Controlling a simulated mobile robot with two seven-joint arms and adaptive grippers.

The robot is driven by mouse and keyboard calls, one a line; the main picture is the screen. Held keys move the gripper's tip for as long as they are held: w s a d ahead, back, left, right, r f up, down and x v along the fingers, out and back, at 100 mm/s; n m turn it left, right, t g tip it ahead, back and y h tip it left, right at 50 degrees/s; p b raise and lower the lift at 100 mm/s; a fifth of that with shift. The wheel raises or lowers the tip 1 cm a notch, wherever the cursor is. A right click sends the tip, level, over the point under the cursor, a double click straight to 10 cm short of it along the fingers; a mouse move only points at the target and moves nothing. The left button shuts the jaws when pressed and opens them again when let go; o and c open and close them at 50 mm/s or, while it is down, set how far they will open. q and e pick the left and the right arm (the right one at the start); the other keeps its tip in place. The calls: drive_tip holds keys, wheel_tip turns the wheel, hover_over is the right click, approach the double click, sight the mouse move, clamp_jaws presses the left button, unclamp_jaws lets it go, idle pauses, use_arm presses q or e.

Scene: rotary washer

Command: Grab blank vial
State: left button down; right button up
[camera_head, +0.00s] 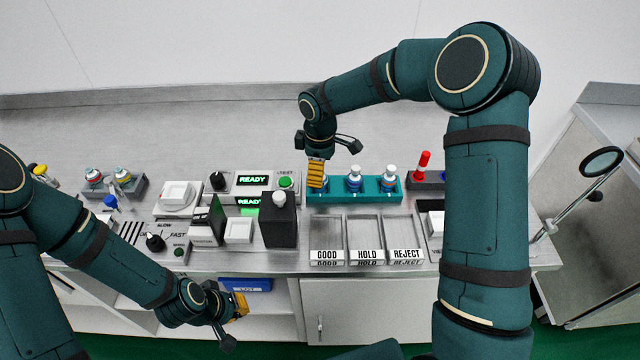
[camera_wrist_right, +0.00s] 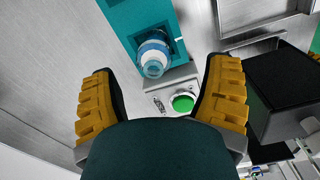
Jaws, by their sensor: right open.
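A teal rack (camera_head: 340,197) stands at the back of the bench and holds white-capped vials. The middle vial (camera_head: 354,179) and the right vial (camera_head: 388,178) stand upright; a third at the left end is mostly hidden behind my right gripper (camera_head: 316,175). In the right wrist view, my right gripper (camera_wrist_right: 163,78) is open and empty, with a vial (camera_wrist_right: 153,58) in the rack (camera_wrist_right: 143,15) just ahead between its fingers. I cannot tell which vial is the blank. My left gripper (camera_head: 238,306) hangs low at the bench front; its finger gap is unclear.
A green button (camera_wrist_right: 183,102) sits beside the rack's end. A black box (camera_head: 279,220) stands at its left front. GOOD, HOLD and REJECT trays (camera_head: 366,235) lie in front. A red-topped item (camera_head: 422,165) is to the right. A grey rack (camera_head: 133,188) with vials stands far left.

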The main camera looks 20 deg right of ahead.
drive_tip(key=shift+w+d+f+b, duration=0.1)
drive_tip(key=shift+w+f+b, duration=0.1)
drive_tip(key=shift+f, duration=1.15)
drive_tip(key=shift+w+f+b, duration=0.15)
drive_tip(key=shift+w+f, duration=0.05)
drive_tip(key=shift+f, duration=1.1)
drive_tip(key=c, duration=1.3)
